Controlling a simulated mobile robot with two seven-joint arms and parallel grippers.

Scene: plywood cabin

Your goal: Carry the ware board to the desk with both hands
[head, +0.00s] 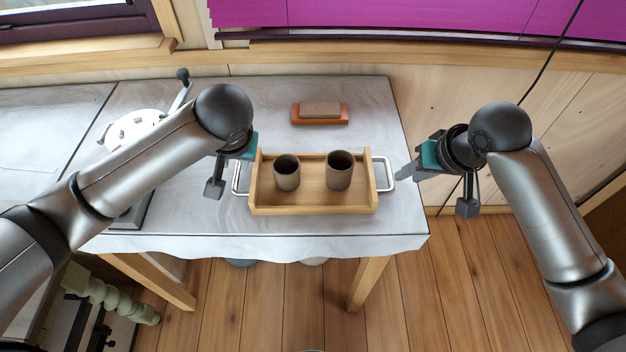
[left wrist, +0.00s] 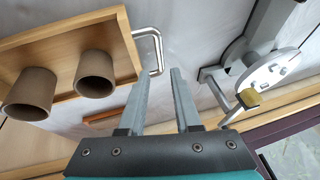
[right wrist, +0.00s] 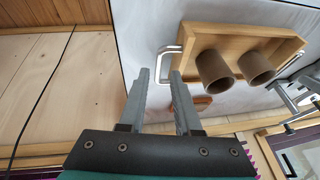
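The ware board (head: 312,209) is a light wooden tray with low walls and a metal loop handle at each end. It rests on the cloth-covered table (head: 400,215). Two dark brown cups, the left cup (head: 287,173) and the right cup (head: 339,171), stand upright in it. My left gripper (left wrist: 158,85) is open; in the left wrist view the left handle (left wrist: 148,50) is just ahead of its fingertips. My right gripper (right wrist: 158,85) is open; in the right wrist view the right handle (right wrist: 167,62) is at its fingertips. I cannot tell whether either gripper touches its handle.
A brick-like block (head: 320,110) on an orange base lies behind the board. A white round device (head: 135,127) with a lever stands at the left, partly behind my left arm. The wall and window sill close off the back. Wooden floor is open at the front right.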

